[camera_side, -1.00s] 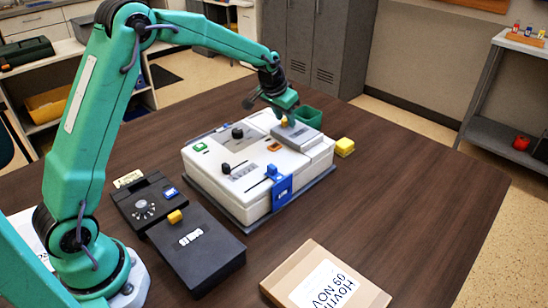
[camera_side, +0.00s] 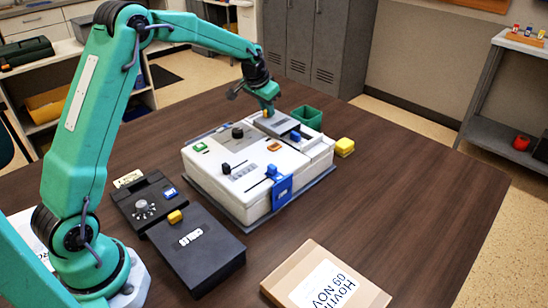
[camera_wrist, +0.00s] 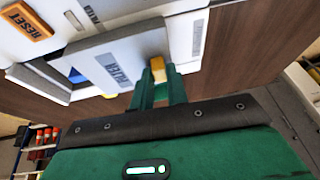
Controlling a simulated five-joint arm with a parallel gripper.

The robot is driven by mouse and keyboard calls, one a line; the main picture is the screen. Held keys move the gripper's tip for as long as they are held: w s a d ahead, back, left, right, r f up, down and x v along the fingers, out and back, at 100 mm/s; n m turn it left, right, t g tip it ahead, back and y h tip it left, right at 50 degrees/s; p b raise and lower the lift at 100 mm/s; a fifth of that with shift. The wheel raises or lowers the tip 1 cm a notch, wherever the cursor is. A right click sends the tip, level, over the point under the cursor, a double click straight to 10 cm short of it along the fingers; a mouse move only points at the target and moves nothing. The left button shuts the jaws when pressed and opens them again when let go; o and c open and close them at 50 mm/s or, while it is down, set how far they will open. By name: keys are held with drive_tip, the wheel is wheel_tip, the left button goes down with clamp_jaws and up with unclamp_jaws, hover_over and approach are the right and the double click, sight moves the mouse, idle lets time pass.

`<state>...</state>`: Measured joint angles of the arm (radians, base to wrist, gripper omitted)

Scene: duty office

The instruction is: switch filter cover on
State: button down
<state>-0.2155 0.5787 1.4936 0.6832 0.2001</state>
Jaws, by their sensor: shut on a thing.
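The filter cover is a grey sliding plate (camera_side: 279,127) on top of the white machine (camera_side: 232,192). In the wrist view the cover (camera_wrist: 122,62) carries the word FILTER and a yellow tab (camera_wrist: 158,69). My gripper (camera_side: 267,112) is at the cover's far left end in the side view. In the wrist view my gripper (camera_wrist: 157,78) has its fingers shut on the yellow tab. A blue part (camera_side: 295,135) shows beside the cover's near right end and is partly visible in the wrist view (camera_wrist: 76,75).
A green bin (camera_side: 307,117) and a yellow block (camera_side: 345,147) stand beside the machine. An orange RESET button (camera_wrist: 27,20) is on its top. Black boxes (camera_side: 205,255) and a cardboard box (camera_side: 300,266) lie in front. The table's right side is clear.

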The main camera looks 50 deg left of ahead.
drive_tip(key=shift+a, duration=0.25)
drive_tip(key=c, duration=1.4)
unclamp_jaws()
drive_tip(key=shift+r, duration=0.1)
drive_tip(key=v, duration=0.7)
drive_tip(key=shift+r, duration=0.25)
drive_tip(key=shift+s, duration=0.15)
